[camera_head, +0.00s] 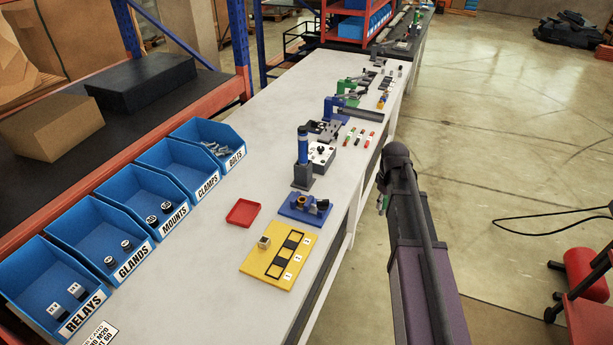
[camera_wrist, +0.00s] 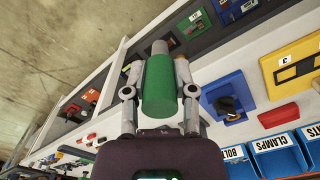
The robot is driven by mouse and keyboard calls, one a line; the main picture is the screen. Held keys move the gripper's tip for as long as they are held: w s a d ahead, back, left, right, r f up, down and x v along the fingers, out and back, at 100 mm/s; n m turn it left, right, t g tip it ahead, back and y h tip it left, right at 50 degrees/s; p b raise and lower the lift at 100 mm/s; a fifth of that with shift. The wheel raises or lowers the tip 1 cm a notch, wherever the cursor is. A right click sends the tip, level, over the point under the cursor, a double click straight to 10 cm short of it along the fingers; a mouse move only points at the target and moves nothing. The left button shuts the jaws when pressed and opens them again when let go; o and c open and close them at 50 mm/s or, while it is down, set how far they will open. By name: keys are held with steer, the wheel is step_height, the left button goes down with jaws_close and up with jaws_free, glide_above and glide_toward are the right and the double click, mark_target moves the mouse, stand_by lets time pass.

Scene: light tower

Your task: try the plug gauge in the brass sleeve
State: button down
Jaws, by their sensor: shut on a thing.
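In the wrist view my gripper (camera_wrist: 160,75) is shut on the green handle of the plug gauge (camera_wrist: 160,90), whose pale metal tip (camera_wrist: 159,47) points away from the palm. In the head view my gripper (camera_head: 383,192) hangs off the right edge of the bench, with a little green showing; my arm hides most of it. The brass sleeve (camera_head: 300,199) sits on a blue fixture (camera_head: 290,210) beside a dark part, on the bench to the left of my gripper. The fixture also shows in the wrist view (camera_wrist: 213,92), apart from the gauge.
A yellow numbered board (camera_head: 255,268) and red tray (camera_head: 243,212) lie near the fixture. A dark post with a blue top (camera_head: 303,165) stands behind it. Blue labelled bins line the bench's left side. Bare bench top lies between bins and tray.

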steer(key=w+a+r+n+p, duration=0.1)
steer(key=w+a, duration=0.3)
steer(key=a, duration=0.9)
steer(key=w+a+r+n, duration=0.1)
steer(key=w+a+n, duration=0.2)
steer(key=a, duration=1)
steer(key=shift+w+a+p, duration=0.25)
steer(key=shift+w+p, duration=0.15)
steer(key=shift+w, duration=0.05)
steer(key=shift+w+f+b, duration=0.2)
steer(key=shift+f+b, duration=1.85)
steer(key=shift+b, duration=0.05)
steer(key=shift+f+b, duration=1.4)
steer(key=shift+r+p, duration=0.4)
stand_by(1.1)
